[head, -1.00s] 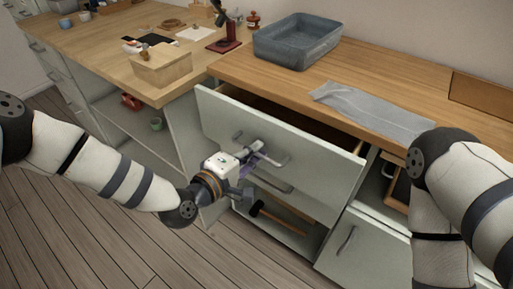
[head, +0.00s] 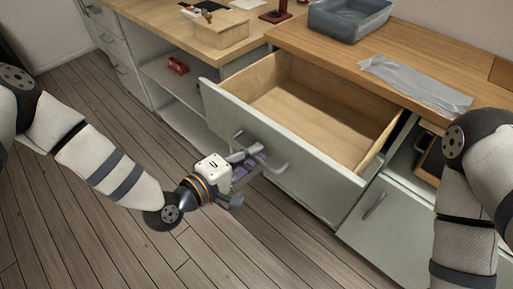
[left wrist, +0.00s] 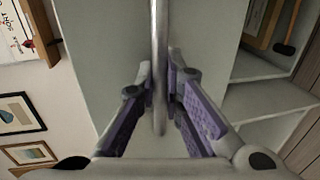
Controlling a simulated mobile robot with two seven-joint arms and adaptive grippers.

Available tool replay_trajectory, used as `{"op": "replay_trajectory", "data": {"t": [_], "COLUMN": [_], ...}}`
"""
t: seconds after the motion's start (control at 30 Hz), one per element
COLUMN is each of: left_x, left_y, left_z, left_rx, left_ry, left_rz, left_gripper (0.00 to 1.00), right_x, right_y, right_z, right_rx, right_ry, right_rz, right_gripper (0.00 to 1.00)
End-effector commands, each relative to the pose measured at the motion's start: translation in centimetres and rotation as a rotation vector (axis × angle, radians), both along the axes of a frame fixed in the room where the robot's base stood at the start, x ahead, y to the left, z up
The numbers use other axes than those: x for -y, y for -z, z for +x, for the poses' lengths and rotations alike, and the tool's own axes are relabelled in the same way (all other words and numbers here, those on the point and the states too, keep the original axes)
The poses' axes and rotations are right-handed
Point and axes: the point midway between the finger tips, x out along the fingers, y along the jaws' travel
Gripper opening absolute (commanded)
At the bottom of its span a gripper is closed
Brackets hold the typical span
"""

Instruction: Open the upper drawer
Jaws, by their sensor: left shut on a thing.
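The upper drawer stands well open, and its pale grey-green front (head: 310,180) faces me in the head view. Its wooden inside (head: 315,115) shows and looks empty. A metal bar handle (head: 277,163) runs across the front. My left gripper (head: 256,158) is at the handle, its purple-padded fingers closed around it. In the left wrist view the handle (left wrist: 159,60) runs between the two fingers (left wrist: 159,110). My right arm shows at the right edge of the head view, but its gripper is out of view.
A grey bin (head: 349,18) and a grey cloth-like sheet (head: 415,84) lie on the wooden counter (head: 310,45). A wooden box (head: 220,36) stands on the left bench. The floor (head: 110,220) in front is clear.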

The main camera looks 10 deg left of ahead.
Motion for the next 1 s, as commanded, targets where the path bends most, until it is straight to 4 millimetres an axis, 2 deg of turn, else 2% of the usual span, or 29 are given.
{"op": "replay_trajectory", "data": {"t": [0.27,0.3,0.33,0.67,0.77,1.0], "left_x": [0.0,0.0,0.0,-0.3,-1.3,-5.1], "left_y": [-0.1,-0.1,-0.1,-0.1,-0.4,-1.8], "left_z": [0.0,0.0,0.0,-0.3,-1.8,-6.8], "left_rx": [0.003,0.003,0.003,0.000,-0.003,-0.001], "left_ry": [0.000,0.000,0.000,0.000,0.000,-0.004], "left_rz": [-0.001,-0.001,-0.001,0.000,0.000,-0.002], "left_gripper": [0.00,0.15,0.17,0.17,0.17,0.17], "right_x": [0.0,0.0,0.0,0.0,0.0,0.0], "right_y": [0.0,0.0,0.0,0.0,0.0,0.0], "right_z": [0.0,0.0,0.0,0.0,0.0,0.0], "right_rx": [0.000,0.000,0.000,0.000,-0.001,-0.001], "right_ry": [0.000,0.000,0.000,0.000,0.000,0.000], "right_rz": [0.000,0.000,0.000,0.000,0.000,0.000], "right_gripper": [0.00,0.00,0.00,0.00,0.00,0.00]}}
